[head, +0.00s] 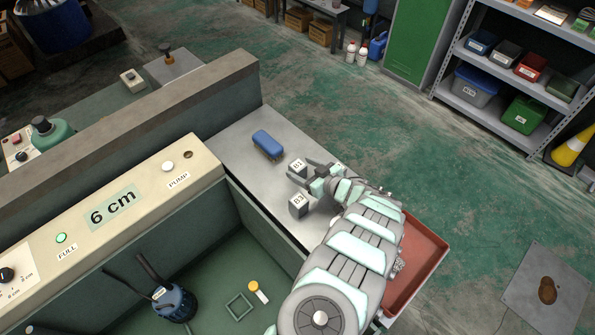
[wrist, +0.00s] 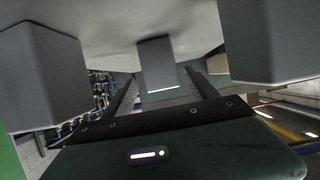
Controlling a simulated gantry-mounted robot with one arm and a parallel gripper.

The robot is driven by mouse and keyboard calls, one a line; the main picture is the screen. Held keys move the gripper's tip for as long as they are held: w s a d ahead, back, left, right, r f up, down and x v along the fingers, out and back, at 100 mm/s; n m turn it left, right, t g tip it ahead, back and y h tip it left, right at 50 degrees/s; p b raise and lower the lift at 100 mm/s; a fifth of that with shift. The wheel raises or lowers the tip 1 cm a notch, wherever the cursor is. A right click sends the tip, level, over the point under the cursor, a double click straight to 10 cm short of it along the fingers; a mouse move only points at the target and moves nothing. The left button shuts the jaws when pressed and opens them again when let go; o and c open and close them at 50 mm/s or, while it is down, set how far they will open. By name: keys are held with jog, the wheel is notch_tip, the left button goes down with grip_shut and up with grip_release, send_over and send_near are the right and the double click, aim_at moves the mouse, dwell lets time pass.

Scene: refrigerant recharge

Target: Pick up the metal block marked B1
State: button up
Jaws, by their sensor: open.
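Three grey metal blocks with white labelled tops stand on the grey bench. One block (head: 298,168) is just beyond my fingertips, one (head: 298,205) is nearer the bench's front edge, and one (head: 338,170) is beside my gripper, partly hidden. The labels are too small to read with certainty, so I cannot tell which is B1. My gripper (head: 303,177) is low over the bench, open and empty. In the wrist view a middle block (wrist: 158,62) lies ahead between the spread fingers (wrist: 160,92). Other blocks flank them at left (wrist: 42,75) and right (wrist: 272,40).
A blue brush (head: 268,145) lies on the bench (head: 240,135) beyond the blocks. A red tray (head: 420,255) is at the right, partly behind my arm. A cream control panel (head: 140,195) and a green basin (head: 215,265) with a blue pump (head: 172,303) are at left.

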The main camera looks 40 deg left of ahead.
aim_at(292, 164)
jog(key=x, duration=0.2)
jog(key=b+x, duration=0.1)
jog(key=shift+s+a+f, duration=0.2)
jog(key=shift+a+f, duration=0.05)
jog(key=shift+f, duration=0.2)
jog(key=shift+a+f, duration=0.1)
jog(key=shift+a, duration=0.65)
jog(key=shift+w, duration=0.1)
jog(key=shift+c, duration=0.2)
grip_shut()
